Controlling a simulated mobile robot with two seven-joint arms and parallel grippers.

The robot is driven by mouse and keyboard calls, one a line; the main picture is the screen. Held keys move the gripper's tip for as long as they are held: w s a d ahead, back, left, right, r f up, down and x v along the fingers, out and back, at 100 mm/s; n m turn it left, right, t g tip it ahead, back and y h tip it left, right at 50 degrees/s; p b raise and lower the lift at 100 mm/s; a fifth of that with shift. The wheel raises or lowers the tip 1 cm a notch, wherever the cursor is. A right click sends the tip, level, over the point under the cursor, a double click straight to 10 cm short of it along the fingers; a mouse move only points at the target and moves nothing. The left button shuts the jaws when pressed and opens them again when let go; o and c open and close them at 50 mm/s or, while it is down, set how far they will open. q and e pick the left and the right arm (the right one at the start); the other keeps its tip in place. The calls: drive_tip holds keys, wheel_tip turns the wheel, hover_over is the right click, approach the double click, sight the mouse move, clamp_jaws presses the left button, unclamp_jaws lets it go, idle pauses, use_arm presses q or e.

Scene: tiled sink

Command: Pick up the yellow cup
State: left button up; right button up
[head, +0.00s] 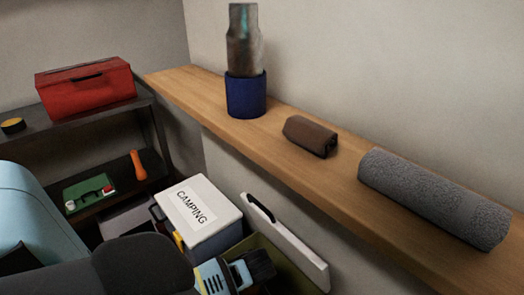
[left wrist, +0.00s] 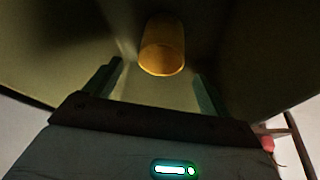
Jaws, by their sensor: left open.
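The yellow cup (left wrist: 163,45) shows in the left wrist view, at the top middle, inside an olive-walled container. My left gripper (left wrist: 158,72) is open, with one finger on either side of the picture's middle. The cup lies ahead of the fingers and appears between their lines; I cannot tell whether its near end is between the tips. Nothing is held. In the head view my left arm reaches in from the lower left, and its fingers and the cup are hidden. My right gripper is in neither view.
An olive box (head: 302,284) stands at the bottom of the head view, beside the white CAMPING cooler (head: 212,240) and a white panel (head: 290,246). A wooden ledge (head: 250,148) holds a blue pot (head: 246,96), brown roll (head: 310,136) and grey roll (head: 435,198). A red toolbox (head: 88,92) is left.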

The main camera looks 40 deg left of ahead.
use_arm(q)
drive_tip(key=shift+b+x, duration=1.1)
drive_tip(key=shift+x, duration=2.7)
drive_tip(key=shift+s+f, duration=0.1)
drive_tip(key=shift+c, duration=0.7)
drive_tip(key=c, duration=0.9)
wheel_tip(320, 180, up, 9)
drive_tip(key=p, duration=0.2)
drive_tip(key=shift+p, duration=0.3)
drive_tip(key=shift+c, duration=0.2)
drive_tip(key=shift+r, duration=0.55)
